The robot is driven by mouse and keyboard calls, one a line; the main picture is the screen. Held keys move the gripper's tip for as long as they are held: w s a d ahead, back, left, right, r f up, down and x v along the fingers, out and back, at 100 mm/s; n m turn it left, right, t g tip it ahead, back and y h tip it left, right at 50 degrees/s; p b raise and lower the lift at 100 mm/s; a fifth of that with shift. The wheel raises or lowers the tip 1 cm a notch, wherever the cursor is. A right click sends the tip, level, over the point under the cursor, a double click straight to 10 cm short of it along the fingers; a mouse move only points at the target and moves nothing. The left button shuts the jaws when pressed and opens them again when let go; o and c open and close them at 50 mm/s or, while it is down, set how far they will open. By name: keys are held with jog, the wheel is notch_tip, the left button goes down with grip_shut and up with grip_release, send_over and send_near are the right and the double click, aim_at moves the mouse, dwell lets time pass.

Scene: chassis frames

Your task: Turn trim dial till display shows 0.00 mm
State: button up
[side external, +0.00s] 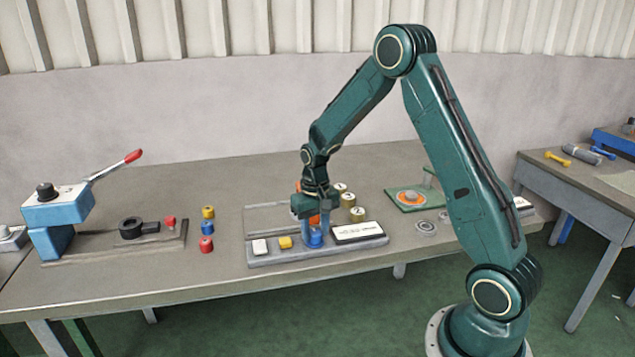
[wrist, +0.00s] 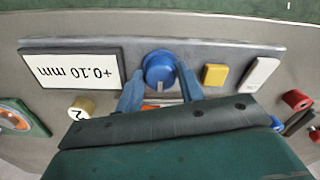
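The blue round trim dial (wrist: 159,66) sits on a long grey panel, with a pale pointer line on its face. In the side view the dial's area (side external: 314,240) is mostly covered by my gripper (side external: 314,232). In the wrist view the two blue fingers of my gripper (wrist: 161,74) stand on either side of the dial, their tips against its edges with no clear gap. The white display (wrist: 68,70), upside down in the wrist view, reads +0.10 mm. In the side view the display (side external: 358,231) is too small to read.
A yellow button (side external: 285,242) and a white switch (side external: 260,246) sit on the panel beside the dial. Numbered brass weights (side external: 357,214) stand behind it. Red and yellow knobs (side external: 207,244) and a blue lever press (side external: 57,212) are at the left. The front table strip is clear.

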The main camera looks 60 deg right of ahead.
jog(key=c, duration=0.5)
jog(key=shift+n, duration=0.4)
jog(key=n, duration=0.3)
jog(key=shift+d+n, duration=0.1)
jog(key=shift+n, duration=1.9)
jog(key=o, duration=1)
jog(key=shift+c, duration=0.2)
